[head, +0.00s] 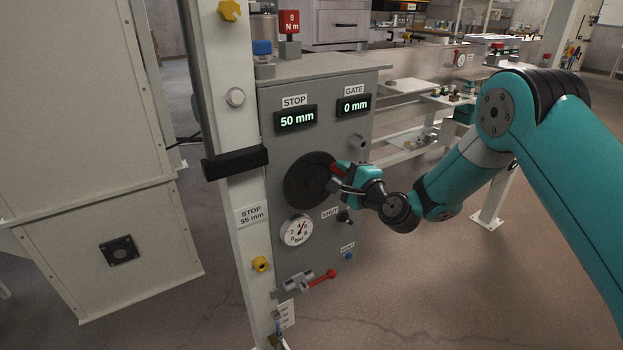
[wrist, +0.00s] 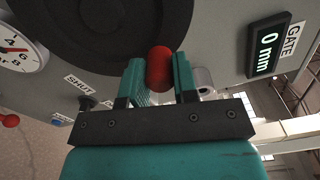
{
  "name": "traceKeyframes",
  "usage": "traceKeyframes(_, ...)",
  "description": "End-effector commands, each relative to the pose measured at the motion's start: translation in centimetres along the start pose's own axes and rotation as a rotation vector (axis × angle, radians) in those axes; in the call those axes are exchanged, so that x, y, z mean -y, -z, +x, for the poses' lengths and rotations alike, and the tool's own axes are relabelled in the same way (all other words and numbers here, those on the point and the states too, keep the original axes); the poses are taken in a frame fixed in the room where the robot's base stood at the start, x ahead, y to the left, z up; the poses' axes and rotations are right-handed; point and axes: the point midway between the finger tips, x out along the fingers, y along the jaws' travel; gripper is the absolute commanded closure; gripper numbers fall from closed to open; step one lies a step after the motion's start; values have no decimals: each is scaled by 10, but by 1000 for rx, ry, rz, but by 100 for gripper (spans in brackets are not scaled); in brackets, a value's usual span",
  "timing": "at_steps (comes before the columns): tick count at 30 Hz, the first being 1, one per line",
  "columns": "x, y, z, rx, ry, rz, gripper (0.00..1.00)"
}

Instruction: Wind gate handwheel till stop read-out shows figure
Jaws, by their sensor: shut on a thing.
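The black round handwheel (head: 308,180) is on the grey panel, below the read-outs. Its red knob (wrist: 159,69) is between the fingers of my gripper (wrist: 160,78), which is shut on it at the wheel's right side. In the head view my gripper (head: 338,180) covers part of the wheel's right edge. The STOP read-out (head: 296,118) shows 50 mm. The GATE read-out (head: 354,105) shows 0 mm and also appears in the wrist view (wrist: 267,50). A label on the pale post (head: 251,215) reads STOP 55 mm.
A pressure gauge (head: 296,231) and a red-handled lever (head: 318,279) are below the wheel. A SHUT label (head: 330,212) with a black knob (head: 345,216) is close under my gripper. A grey cylindrical fitting (head: 357,142) is just above it. Open floor lies right of the panel.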

Motion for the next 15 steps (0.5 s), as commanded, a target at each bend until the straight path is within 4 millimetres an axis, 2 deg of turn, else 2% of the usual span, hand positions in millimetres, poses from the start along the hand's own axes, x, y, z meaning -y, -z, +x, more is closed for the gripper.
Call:
traceKeyframes(6,-10,6,-1,1,-9,153,96)
traceKeyframes(15,-12,6,-1,2,-9,176,97)
